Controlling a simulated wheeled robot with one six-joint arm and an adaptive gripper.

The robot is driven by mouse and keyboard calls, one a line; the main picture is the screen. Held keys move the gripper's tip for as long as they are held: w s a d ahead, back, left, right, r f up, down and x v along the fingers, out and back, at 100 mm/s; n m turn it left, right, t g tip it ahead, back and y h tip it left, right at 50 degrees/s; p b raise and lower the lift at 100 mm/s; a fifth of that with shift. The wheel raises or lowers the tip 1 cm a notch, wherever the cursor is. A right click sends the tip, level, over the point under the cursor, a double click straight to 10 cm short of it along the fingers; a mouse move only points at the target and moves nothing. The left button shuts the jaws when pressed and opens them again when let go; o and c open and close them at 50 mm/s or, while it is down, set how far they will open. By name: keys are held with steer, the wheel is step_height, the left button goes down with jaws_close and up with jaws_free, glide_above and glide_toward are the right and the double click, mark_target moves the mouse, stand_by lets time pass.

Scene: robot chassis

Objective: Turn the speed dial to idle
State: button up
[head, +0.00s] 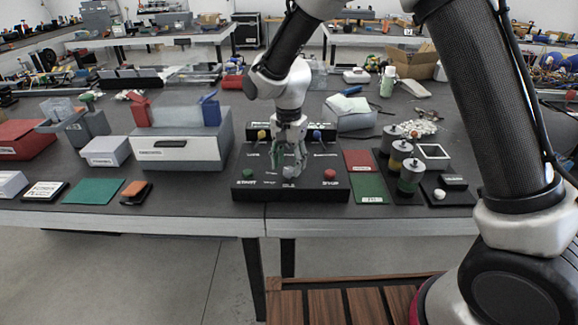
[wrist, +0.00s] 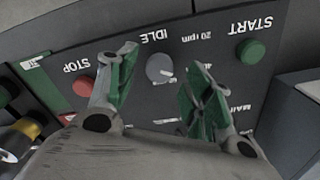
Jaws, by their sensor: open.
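The black control panel (head: 310,192) sits at the table's front edge; it also shows upside down in the wrist view (wrist: 120,40). The grey round speed dial (wrist: 160,67) is on it, between the green START button (wrist: 251,51) and the red STOP button (wrist: 83,86). The labels "IDLE" and "20 rpm" are beside the dial; its exact setting is hard to read. My gripper (head: 291,158) points down over the panel. Contact with the dial cannot be told.
Yellow and blue knobs (head: 261,135) (head: 317,135) stand at the panel's back. A grey box (head: 180,150) is to the left. Red and green mats (head: 368,188) and several cylinders (head: 411,176) are close on the right.

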steer(key=shift+f, duration=0.85)
steer(key=c, duration=1.1)
steer(key=shift+o, duration=0.2)
